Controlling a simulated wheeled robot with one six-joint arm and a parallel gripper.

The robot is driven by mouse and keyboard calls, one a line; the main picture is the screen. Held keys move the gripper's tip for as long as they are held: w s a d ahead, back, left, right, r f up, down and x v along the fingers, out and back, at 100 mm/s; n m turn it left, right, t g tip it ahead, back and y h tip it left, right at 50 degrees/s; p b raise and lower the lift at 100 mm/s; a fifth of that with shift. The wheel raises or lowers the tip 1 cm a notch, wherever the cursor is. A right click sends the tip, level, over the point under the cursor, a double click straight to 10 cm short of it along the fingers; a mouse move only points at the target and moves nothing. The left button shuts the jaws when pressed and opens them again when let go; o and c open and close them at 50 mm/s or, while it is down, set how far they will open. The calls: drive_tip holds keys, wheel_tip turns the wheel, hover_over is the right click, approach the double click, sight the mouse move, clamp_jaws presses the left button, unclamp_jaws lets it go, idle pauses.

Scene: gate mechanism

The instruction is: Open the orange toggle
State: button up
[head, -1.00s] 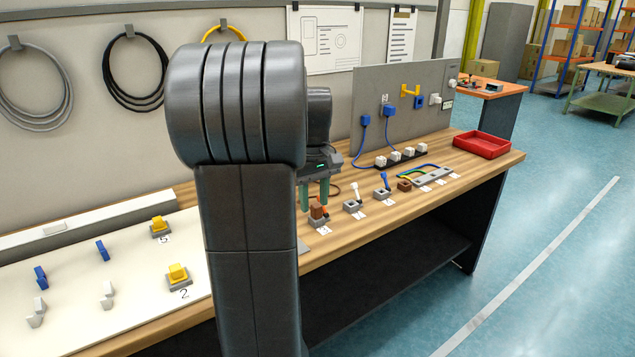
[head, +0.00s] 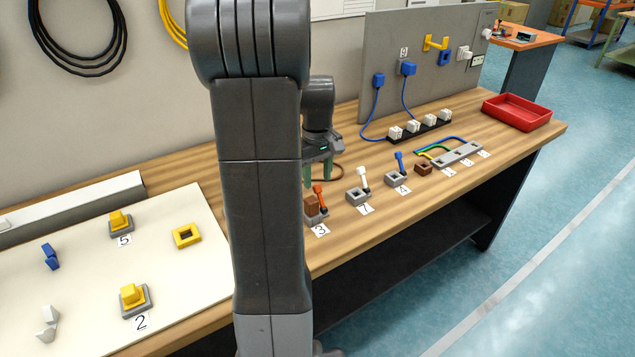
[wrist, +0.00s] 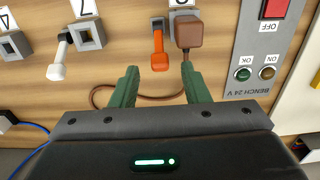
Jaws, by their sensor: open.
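The orange toggle (head: 320,194) stands at the station labelled 3 on the wooden bench, beside a brown block (head: 312,206). In the wrist view the orange toggle (wrist: 158,50) shows as a lever on a grey base, with the brown block (wrist: 188,32) to its right. My gripper (head: 317,178) has green fingers and hangs close to the toggle in the head view. In the wrist view my gripper (wrist: 160,68) is open and empty, the lever's rounded end lying in line with the gap between the fingertips. I cannot tell whether they touch.
A white toggle (head: 363,182) and a blue toggle (head: 400,165) stand to the right. A brown cable (wrist: 105,96) curves behind the fingers. A panel with OK and ON lamps (wrist: 254,74) lies right in the wrist view. A red tray (head: 517,111) is at the bench's far end.

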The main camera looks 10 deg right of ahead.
sight(319, 196)
drive_tip(key=shift+f, duration=1.3)
clamp_jaws()
